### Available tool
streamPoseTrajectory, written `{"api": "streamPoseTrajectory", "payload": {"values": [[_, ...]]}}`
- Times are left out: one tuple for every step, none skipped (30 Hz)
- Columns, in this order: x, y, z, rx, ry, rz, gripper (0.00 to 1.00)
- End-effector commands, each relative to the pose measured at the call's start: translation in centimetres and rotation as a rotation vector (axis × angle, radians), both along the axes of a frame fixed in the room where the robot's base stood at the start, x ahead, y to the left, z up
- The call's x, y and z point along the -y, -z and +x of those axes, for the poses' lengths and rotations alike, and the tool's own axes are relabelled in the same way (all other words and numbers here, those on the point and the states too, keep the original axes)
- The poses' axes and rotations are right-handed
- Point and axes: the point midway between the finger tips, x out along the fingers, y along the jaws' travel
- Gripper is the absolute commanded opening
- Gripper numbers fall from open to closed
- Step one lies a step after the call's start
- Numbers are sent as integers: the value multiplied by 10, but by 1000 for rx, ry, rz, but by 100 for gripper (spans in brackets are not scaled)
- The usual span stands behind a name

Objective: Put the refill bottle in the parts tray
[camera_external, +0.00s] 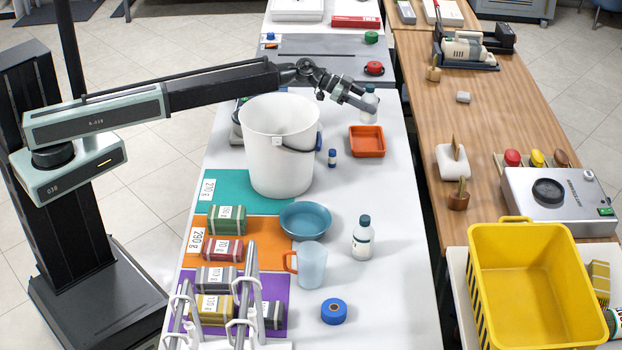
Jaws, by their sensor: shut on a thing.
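My gripper (362,101) is at the far part of the white table, shut on a white bottle with a grey-blue cap (370,97), which I take to be the refill bottle. The jaws and wrist hide part of it. It looks upright; whether its base touches the table is hard to tell. The parts tray (367,152), a small orange-red open tray, lies just in front of the bottle on the table and looks empty. A similar white bottle with a blue-grey cap (362,240) stands nearer the camera, apart from my gripper.
A large white bucket (278,150) stands under my forearm, left of the tray. A small blue bottle (332,157) stands between them. A blue bowl (306,220), a jug (311,265) and labelled packs are nearer. The table right of the tray is clear.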

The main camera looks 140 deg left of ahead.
Motion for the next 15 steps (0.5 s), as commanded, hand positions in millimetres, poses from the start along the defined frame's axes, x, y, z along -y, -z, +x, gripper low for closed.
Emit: {"api": "streamPoseTrajectory", "payload": {"values": [[0,15,0,0,-1,0,0],[0,22,0,0,-1,0,0],[0,31,0,0,-1,0,0],[0,38,0,0,-1,0,0],[0,45,0,0,-1,0,0],[0,53,0,0,-1,0,0],[0,57,0,0,-2,0,0],[0,60,0,0,-2,0,0],[0,61,0,0,-2,0,0],[0,61,0,0,-2,0,0],[0,59,0,0,-2,0,0],[0,58,0,0,-2,0,0],[0,59,0,0,-2,0,0],[0,61,0,0,-2,0,0],[0,67,0,0,-2,0,0]]}}
